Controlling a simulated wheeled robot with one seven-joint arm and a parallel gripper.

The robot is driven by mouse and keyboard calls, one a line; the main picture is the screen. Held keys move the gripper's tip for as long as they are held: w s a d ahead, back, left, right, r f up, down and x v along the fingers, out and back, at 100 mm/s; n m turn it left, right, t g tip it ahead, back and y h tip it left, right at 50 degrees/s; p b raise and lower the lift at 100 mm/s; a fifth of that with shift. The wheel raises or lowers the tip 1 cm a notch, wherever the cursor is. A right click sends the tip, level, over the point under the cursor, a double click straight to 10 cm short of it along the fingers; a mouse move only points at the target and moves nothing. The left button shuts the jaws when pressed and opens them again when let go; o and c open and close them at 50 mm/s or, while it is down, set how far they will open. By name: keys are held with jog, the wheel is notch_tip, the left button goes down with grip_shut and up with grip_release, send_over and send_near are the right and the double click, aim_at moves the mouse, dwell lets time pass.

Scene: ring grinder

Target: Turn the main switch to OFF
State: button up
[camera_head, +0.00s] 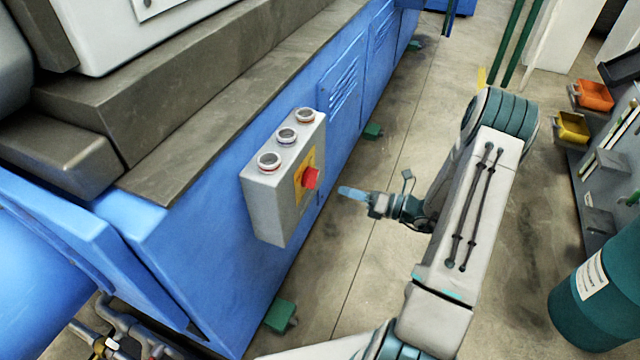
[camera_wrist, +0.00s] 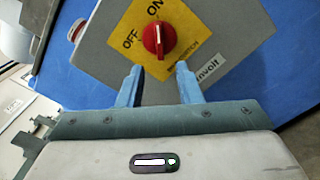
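The main switch is a red knob (camera_head: 310,177) on a yellow plate on the side of a grey control box (camera_head: 270,205). In the wrist view the red knob (camera_wrist: 160,39) sits on the yellow plate (camera_wrist: 184,19), with ON above it and OFF to its left. Its pale mark runs up and down in the picture, in line with ON. My gripper (camera_head: 345,191) is right of the knob in the head view, with a gap between. In the wrist view my gripper (camera_wrist: 159,68) has its two blue fingers apart, below the knob, with nothing between them.
The floor (camera_head: 340,275) beside the machine is clear. A shelf with an orange bin (camera_head: 594,95) and a teal drum (camera_head: 590,300) stand at the right.

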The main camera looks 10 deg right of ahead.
aim_at(311, 178)
jog(key=x, duration=0.8)
jog(key=shift+w+a, duration=0.2)
jog(key=shift+a, duration=0.15)
grip_shut()
